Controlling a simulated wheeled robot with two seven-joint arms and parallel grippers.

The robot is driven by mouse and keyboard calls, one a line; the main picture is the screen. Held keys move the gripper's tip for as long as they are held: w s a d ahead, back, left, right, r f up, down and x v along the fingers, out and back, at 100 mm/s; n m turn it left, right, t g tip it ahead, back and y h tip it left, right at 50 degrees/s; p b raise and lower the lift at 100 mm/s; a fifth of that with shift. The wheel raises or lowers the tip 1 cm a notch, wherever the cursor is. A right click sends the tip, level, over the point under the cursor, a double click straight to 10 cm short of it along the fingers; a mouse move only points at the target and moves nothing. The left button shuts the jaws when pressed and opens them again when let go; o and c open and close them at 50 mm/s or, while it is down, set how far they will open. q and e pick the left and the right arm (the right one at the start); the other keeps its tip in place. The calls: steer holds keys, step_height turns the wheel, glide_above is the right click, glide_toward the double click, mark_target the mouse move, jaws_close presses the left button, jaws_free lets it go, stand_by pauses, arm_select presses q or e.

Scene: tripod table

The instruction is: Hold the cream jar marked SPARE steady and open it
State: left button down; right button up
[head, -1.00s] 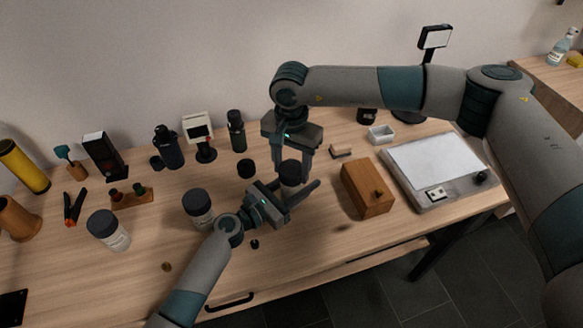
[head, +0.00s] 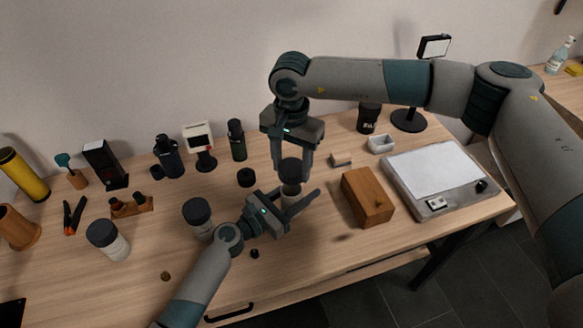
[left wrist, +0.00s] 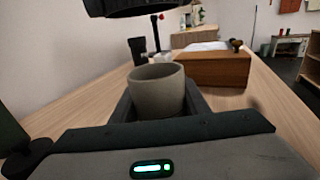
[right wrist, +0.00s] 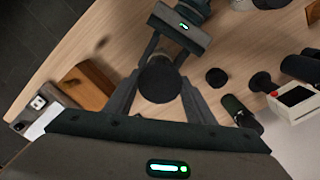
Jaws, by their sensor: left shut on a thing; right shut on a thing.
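The grey cream jar (head: 289,200) stands between the fingers of my left gripper (head: 297,203), which is shut on it. The left wrist view shows the jar (left wrist: 158,92) upright with its mouth uncovered. Its dark lid (head: 291,170) is between the fingers of my right gripper (head: 292,163), which is shut on it from above. The lid (left wrist: 135,6) hangs above the jar, with a gap between them. In the right wrist view the lid (right wrist: 160,80) hides the jar's mouth. I cannot read any marking on the jar.
Two dark-lidded jars stand to the left, one near (head: 198,222) and one farther off (head: 110,245). A wooden box (head: 367,197) stands right of the held jar. A black disc (head: 247,178) and a small black knob (head: 255,254) lie close by. Bare table lies in front.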

mark_target(284, 203)
arm_select(q)
steer(key=c, duration=0.9)
jaws_free()
steer(key=shift+c, duration=0.2)
steer(key=shift+s+a, duration=0.1)
steer(key=b+v, duration=0.2)
steer(key=v, duration=0.8)
steer(key=shift+s+a+f, duration=0.1)
steer(key=shift+s, duration=0.1)
arm_select(e)
steer(key=shift+f, duration=0.95)
arm_select(q)
steer(key=shift+s+a, duration=0.4)
steer(key=shift+a, duration=0.1)
arm_select(e)
steer(key=shift+f, duration=0.1)
